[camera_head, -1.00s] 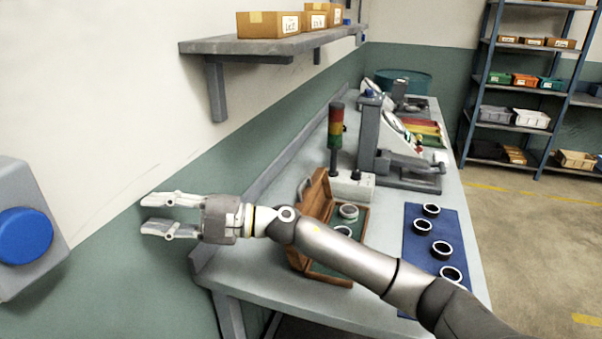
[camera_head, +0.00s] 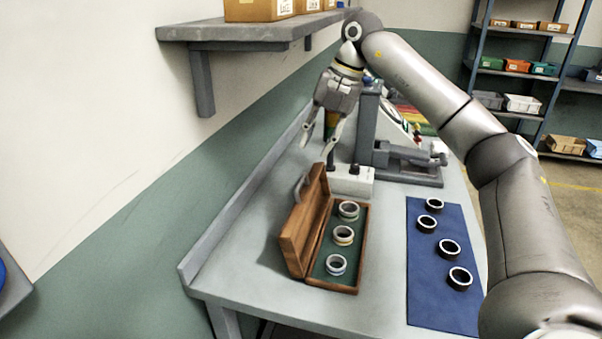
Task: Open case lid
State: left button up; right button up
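The wooden case (camera_head: 358,276) lies on the workbench, its lid (camera_head: 305,225) standing up on the left side, tilted and open. A grey handle (camera_head: 301,187) shows on the lid's outer side. Inside, on a green lining, sit three metal rings (camera_head: 343,236) in a row. My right gripper (camera_head: 317,150) points down above and behind the case, apart from the lid. Its fingers are spread and nothing is between them. It partly hides the signal lamp behind it. My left gripper is not in view.
A blue mat (camera_head: 425,290) with several dark rings lies right of the case. A white control box (camera_head: 350,180) and a grey machine (camera_head: 405,165) stand behind it. A wall shelf (camera_head: 240,32) with boxes juts out at upper left. The bench front is clear.

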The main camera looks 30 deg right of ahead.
aim_at(300, 182)
jog(key=p+x, duration=0.1)
jog(key=x, duration=0.9)
jog(key=shift+a+f, duration=0.15)
jog(key=shift+f, duration=0.15)
grip_shut()
